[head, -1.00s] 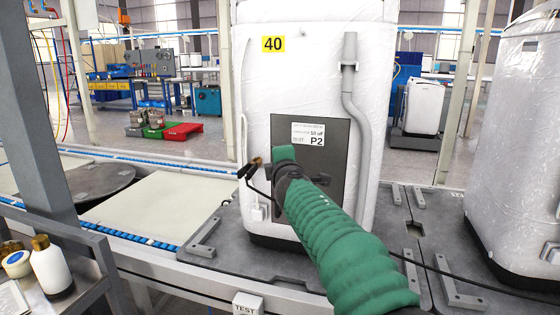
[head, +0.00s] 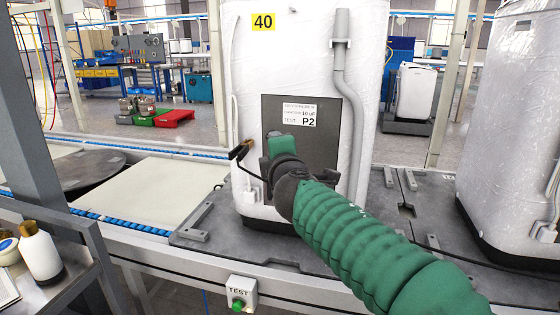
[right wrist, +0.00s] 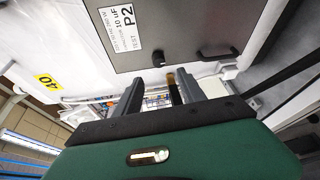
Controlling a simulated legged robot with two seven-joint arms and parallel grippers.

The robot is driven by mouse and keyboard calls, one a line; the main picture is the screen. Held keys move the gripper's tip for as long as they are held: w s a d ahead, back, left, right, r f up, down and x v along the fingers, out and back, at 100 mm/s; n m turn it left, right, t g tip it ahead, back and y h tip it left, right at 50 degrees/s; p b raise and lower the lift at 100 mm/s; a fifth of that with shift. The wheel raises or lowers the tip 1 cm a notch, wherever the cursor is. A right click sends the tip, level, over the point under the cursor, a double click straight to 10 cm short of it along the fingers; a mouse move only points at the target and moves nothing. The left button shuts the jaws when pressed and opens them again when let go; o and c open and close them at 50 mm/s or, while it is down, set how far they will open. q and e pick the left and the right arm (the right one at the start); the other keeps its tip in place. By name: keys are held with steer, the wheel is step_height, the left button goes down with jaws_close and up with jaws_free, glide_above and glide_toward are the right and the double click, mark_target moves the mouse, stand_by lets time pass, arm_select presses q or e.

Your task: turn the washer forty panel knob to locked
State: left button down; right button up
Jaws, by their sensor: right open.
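The washer (head: 290,60) with the yellow 40 tag (head: 263,22) stands upright, wrapped in clear film. Its dark panel (head: 328,150) carries a white P2 label. In the right wrist view, the panel (right wrist: 185,30) bears two small black fittings, one (right wrist: 158,58) near the fingers and one (right wrist: 228,53) to the right. I cannot tell which is the knob or how it is set. My right gripper (right wrist: 168,88) is open, its fingers just below the panel's edge in that view. In the head view my green-sleeved right arm hides part of the panel. My left gripper is out of view.
A black lead with a brass-tipped end (head: 240,150) hangs left of the panel. A grey hose (head: 348,90) runs down the washer's right side. A TEST box (head: 239,293) with a green button is below. Another wrapped washer (head: 510,140) stands right; a bottle (head: 40,250) stands left.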

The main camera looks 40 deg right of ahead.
steer(key=v, duration=0.6)
steer(key=shift+s+a+p, duration=0.15)
steer(key=shift+s+p, duration=0.15)
